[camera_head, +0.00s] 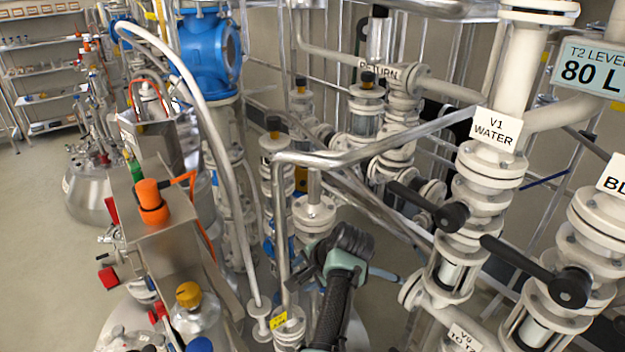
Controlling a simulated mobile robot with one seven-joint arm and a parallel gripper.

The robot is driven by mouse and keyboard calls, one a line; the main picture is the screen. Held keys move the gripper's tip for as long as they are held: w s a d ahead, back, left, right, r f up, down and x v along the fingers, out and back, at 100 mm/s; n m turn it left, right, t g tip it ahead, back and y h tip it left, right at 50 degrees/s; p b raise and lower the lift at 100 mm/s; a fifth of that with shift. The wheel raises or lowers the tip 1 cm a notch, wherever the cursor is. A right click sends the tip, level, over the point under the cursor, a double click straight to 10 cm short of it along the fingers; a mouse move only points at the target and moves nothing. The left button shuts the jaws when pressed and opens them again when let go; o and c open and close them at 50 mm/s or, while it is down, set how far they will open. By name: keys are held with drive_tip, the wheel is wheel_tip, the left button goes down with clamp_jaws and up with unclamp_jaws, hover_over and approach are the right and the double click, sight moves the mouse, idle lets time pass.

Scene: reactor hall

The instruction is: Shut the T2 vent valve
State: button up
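I cannot make out any label naming the T2 vent valve, so I cannot tell which valve it is. A small yellow tag (278,321) sits on a pale fitting at the bottom centre, its text too small to read. The black and pale green end of my arm (345,262) rises from the bottom centre, in front of the pipes. My gripper's fingers cannot be made out clearly, and no held thing shows. A display (590,72) at the upper right reads "T2 LEVEL 80 L".
The V1 WATER valve (490,160) has a black lever (428,205). Another black lever (535,268) is on the pipe right of it. A bent metal pipe (370,150) crosses the centre. A steel box with an orange knob (150,198) stands left. Floor (35,230) is clear far left.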

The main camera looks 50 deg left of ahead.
drive_tip(key=b+v, duration=0.2)
drive_tip(key=v, duration=1)
drive_tip(key=shift+r+b, duration=0.3)
drive_tip(key=shift+b, duration=0.05)
drive_tip(key=shift+d, duration=0.1)
